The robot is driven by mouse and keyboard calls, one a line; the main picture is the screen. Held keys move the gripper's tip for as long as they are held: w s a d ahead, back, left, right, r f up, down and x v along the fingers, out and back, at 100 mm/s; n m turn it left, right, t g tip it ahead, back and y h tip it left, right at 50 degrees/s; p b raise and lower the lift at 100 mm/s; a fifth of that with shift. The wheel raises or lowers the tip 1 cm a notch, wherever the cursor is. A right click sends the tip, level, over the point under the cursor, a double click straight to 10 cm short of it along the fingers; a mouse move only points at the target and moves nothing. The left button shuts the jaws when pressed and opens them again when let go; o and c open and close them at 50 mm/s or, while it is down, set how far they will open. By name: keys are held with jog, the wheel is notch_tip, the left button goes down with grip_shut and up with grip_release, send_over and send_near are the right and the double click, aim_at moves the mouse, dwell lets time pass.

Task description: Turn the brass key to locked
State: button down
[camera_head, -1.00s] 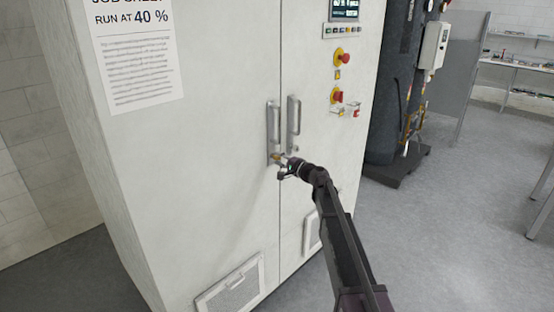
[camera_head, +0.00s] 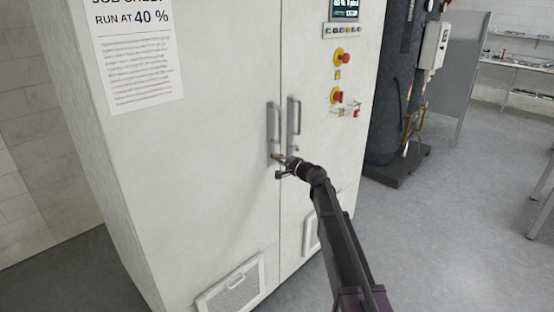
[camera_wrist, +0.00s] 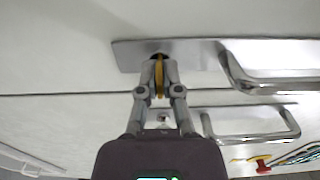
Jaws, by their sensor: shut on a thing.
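The brass key (camera_wrist: 159,78) sits at a silver lock plate (camera_wrist: 135,52) in the wrist view, and its yellow edge shows between my fingers. My gripper (camera_wrist: 158,72) is shut on the key, with a finger on each side. In the head view my gripper (camera_head: 280,166) is at the lower end of the left door's handle plate, near the seam between the doors. The key's bow is mostly hidden by the fingers. I cannot read any lock marking.
Two upright handles, left (camera_head: 273,122) and right (camera_head: 294,116), stand out just above my gripper. The white cabinet (camera_head: 215,160) carries red stop buttons (camera_head: 339,57) and a screen (camera_head: 346,8) at upper right. A dark tank (camera_head: 388,115) stands right; grey floor is open beyond.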

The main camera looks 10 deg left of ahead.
jog(key=shift+n, duration=0.4)
jog(key=n, duration=0.8)
jog(key=shift+n, duration=0.4)
jog(key=n, duration=0.4)
jog(key=shift+n, duration=2.2)
jog(key=c, duration=0.8)
grip_release()
